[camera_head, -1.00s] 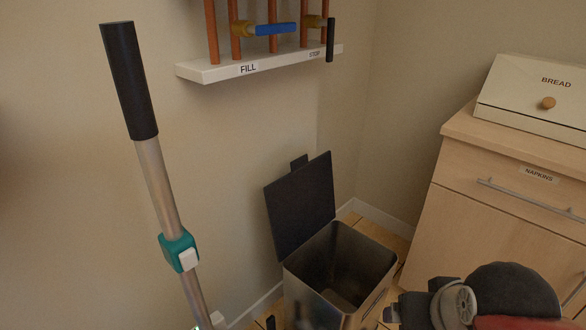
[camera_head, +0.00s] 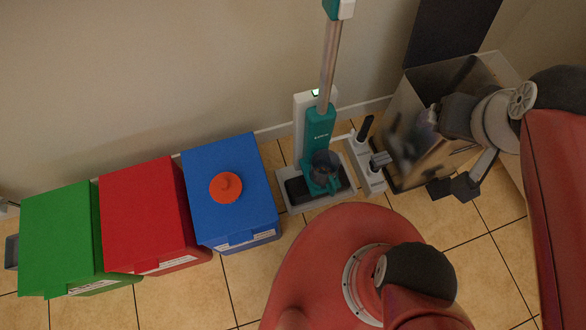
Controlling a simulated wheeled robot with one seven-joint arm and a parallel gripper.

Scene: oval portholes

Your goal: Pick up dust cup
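The dust cup (camera_head: 325,168) is a dark, see-through cup low on the teal stick vacuum (camera_head: 318,130). The vacuum stands upright in a pale dock against the wall. The cup appears seated on the vacuum's body, with a teal part at its front. My gripper (camera_head: 454,188) seems to be the dark end parts at the right, in front of the metal bin and well apart from the cup. Its fingers are partly hidden and too unclear to tell open from shut. I see nothing held in it.
An open metal bin (camera_head: 405,158) stands right of the vacuum, with an accessory holder (camera_head: 366,170) between them. Blue (camera_head: 228,165), red (camera_head: 145,215) and green (camera_head: 60,235) boxes stand to the left. An orange knobbed disc (camera_head: 226,188) lies on the blue lid.

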